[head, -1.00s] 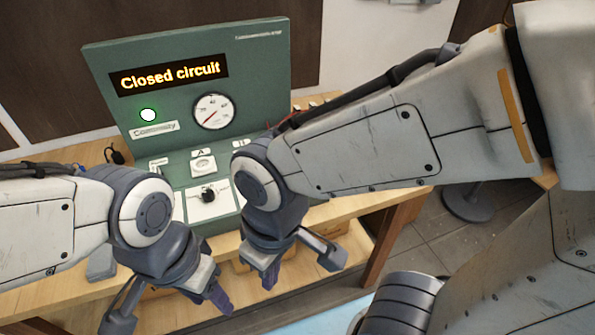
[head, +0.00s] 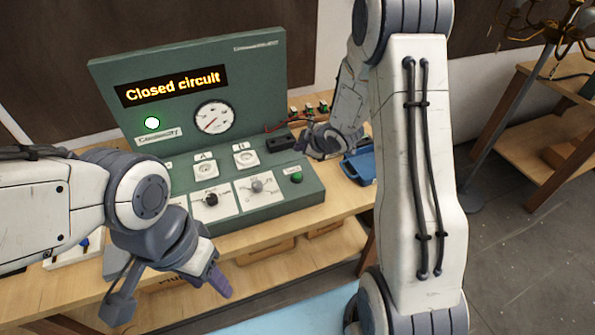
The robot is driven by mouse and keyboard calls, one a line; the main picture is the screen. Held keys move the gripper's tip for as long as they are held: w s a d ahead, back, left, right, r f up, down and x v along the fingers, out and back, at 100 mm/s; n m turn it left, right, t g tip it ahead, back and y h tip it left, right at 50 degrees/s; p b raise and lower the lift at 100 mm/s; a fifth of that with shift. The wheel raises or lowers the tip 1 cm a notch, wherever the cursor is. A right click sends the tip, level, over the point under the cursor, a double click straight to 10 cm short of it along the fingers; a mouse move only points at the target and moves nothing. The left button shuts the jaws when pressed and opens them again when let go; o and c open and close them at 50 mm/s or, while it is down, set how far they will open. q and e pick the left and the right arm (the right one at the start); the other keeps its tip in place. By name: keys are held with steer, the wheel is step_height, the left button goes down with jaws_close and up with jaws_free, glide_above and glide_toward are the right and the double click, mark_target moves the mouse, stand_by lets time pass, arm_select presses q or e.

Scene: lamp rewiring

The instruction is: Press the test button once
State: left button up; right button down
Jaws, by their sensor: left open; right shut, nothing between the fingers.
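The green test console (head: 255,70) stands on the wooden bench, and its display reads "Closed circuit" in yellow. A green button (head: 296,177) sits at the right end of its sloped lower panel, under a small label too small to read; nothing covers it. My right gripper (head: 305,143) is shut and empty, above and slightly right of the button, apart from it in the picture; its fingertips are small and partly hard to make out. My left gripper (head: 170,291) is open and empty in front of the bench at lower left.
Sockets A (head: 206,169) and B (head: 246,158) and two knobs are on the lower panel. A blue tray (head: 360,167) lies right of the console. A brass lamp (head: 550,20) stands far right.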

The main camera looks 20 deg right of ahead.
mark_target(300, 177)
steer(key=shift+f, duration=0.1)
step_height(300, 177, down, 9)
steer(key=b, duration=0.7)
steer(key=shift+r+b, duration=0.2)
steer(key=shift+b, duration=0.2)
stand_by(1.6)
steer(key=shift+f+b, duration=0.45)
steer(key=shift+f+b, duration=0.4)
stand_by(0.4)
steer(key=shift+r, duration=0.1)
steer(key=shift+r+p, duration=0.75)
